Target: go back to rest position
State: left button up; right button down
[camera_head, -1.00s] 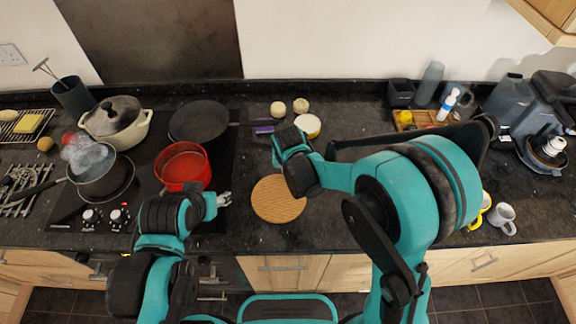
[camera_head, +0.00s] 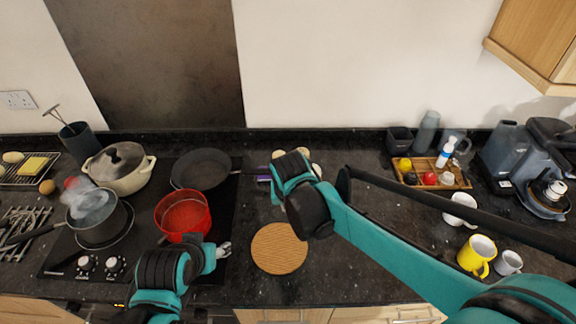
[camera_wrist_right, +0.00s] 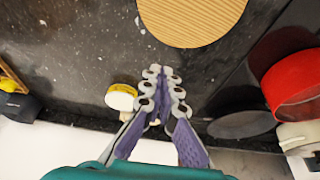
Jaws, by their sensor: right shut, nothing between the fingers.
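My right arm comes in from the right in the head view, and its hand hangs over the counter just behind the round wooden board. The purple fingers of my right gripper (camera_wrist_right: 165,85) are together and empty in the right wrist view; in the head view the hand mostly hides them. My left gripper (camera_head: 223,249) is low over the counter, between the red pot and the board, and holds nothing that I can see. Its fingers are too small to tell whether they are apart.
The round board (camera_head: 279,249) lies on the dark counter. A red pot (camera_head: 183,213), a black pan (camera_head: 201,169) and a steaming saucepan (camera_head: 97,218) are on the hob. A yellow mug (camera_head: 476,255) and white cups stand at right. A yellow-sided tin (camera_wrist_right: 121,97) is near my right fingers.

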jog(key=s+d+f+t+b, duration=0.1)
jog(key=s+d+t+b, duration=0.2)
jog(key=s+d, duration=1)
jog(key=d+b, duration=0.1)
jog(key=d, duration=0.3)
jog(key=shift+s, duration=0.35)
